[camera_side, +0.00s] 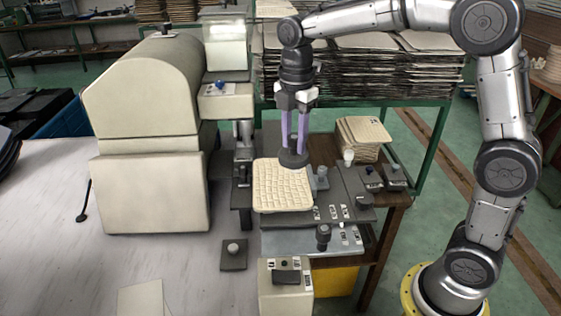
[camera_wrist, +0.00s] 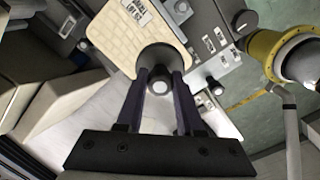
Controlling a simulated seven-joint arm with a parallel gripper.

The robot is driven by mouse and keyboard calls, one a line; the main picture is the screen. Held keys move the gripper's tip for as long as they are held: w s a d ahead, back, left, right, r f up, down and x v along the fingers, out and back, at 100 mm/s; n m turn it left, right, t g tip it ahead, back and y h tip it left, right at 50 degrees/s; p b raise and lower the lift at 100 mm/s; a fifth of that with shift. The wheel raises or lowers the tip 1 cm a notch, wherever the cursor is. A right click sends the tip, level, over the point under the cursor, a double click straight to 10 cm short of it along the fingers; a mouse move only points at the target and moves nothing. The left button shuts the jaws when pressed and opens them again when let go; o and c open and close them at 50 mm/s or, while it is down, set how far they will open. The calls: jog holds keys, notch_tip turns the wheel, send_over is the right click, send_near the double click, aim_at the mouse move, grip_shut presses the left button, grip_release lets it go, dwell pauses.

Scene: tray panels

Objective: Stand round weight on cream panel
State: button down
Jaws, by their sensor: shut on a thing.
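The round weight (camera_side: 293,159) is a dark disc with an upright stem, and my gripper (camera_side: 294,138) is shut on it from above with its purple fingers. In the side view the weight is over the back right part of the cream panel (camera_side: 280,195), a flat tile with a grid of raised lines. I cannot tell whether the weight touches the panel. In the wrist view the weight (camera_wrist: 158,66) is between my gripper's fingertips (camera_wrist: 159,85), with its light-topped stem showing. There it overlaps the lower edge of the cream panel (camera_wrist: 140,28).
A large cream machine (camera_side: 150,135) stands left of the panel. Dark fixtures with knobs (camera_side: 352,185) are close on the panel's right. A small stack of cream panels (camera_side: 360,138) and tall dark stacks (camera_side: 375,70) lie behind. The grey table at left is mostly clear.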

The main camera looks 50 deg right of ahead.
jog(key=w+f, duration=0.3)
jog(key=f, duration=0.1)
jog(key=shift+w, duration=0.2)
jog(key=shift+w+f, duration=0.15)
jog(key=shift+f, duration=0.8)
jog(key=shift+w+f, duration=0.15)
jog(key=shift+f, duration=0.75)
jog(key=shift+f, duration=0.15)
jog(key=c, duration=0.5)
grip_release()
jog(key=shift+s, duration=0.1)
jog(key=shift+c, duration=0.2)
notch_tip(320, 180, up, 12)
jog(key=s+r+m+t, duration=0.3)
jog(key=s+m, duration=0.5)
jog(key=s, duration=0.5)
jog(key=s+f+m+t, duration=0.1)
jog(key=s+f+m, duration=0.2)
jog(key=s+m, duration=0.2)
jog(key=s+f+m+t, duration=0.1)
jog(key=s+f+m, duration=0.2)
jog(key=s+m, duration=0.2)
jog(key=s, duration=0.3)
jog(key=shift+s+d+f+t, duration=0.3)
jog(key=shift+s, duration=0.05)
